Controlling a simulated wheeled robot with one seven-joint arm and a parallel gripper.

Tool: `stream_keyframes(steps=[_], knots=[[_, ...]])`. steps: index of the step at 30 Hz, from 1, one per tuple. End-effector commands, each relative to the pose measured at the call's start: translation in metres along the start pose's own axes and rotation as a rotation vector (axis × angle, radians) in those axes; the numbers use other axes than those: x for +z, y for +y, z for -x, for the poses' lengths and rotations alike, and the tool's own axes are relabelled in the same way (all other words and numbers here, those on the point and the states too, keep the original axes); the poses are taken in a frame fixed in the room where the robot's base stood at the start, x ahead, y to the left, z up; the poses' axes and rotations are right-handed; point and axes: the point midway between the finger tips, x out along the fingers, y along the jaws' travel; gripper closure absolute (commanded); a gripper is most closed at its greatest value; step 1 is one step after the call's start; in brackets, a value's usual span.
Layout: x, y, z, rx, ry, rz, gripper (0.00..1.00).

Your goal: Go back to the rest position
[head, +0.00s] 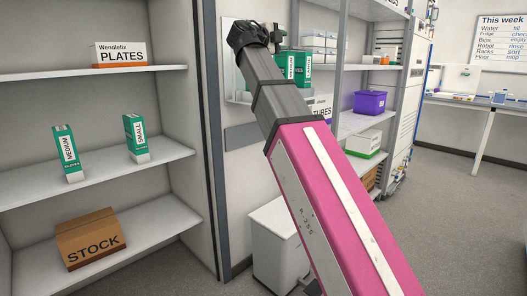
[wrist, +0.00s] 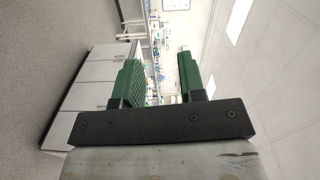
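My gripper (wrist: 160,70) shows in the wrist view with its two green fingers apart. Nothing is held between them; a distant bench area shows through the gap. In the head view my pink and grey arm reaches up and away, its dark wrist end in front of a wall-mounted glove-box holder (head: 240,96). The fingers cannot be made out clearly in the head view.
At left, shelves hold a PLATES box (head: 122,54), two green-and-white glove boxes (head: 68,153) (head: 136,138) and a STOCK carton (head: 90,239). A white bin (head: 277,240) stands below my arm. A rack with a purple box (head: 370,102) stands behind it. Floor at right is clear.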

Motion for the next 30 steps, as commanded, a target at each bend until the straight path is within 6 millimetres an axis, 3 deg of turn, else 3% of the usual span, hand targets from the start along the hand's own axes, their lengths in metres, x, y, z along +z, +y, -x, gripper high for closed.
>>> stream_keyframes(steps=[11, 17, 24, 30], knots=[[0.017, 0.060, -0.022, 0.083, -0.037, 0.185, 0.63], [0.029, 0.118, -0.041, 0.160, -0.081, 0.353, 0.63], [0.041, 0.231, -0.071, 0.308, -0.196, 0.668, 0.63], [0.039, 0.330, -0.088, 0.429, -0.331, 0.925, 0.63]])
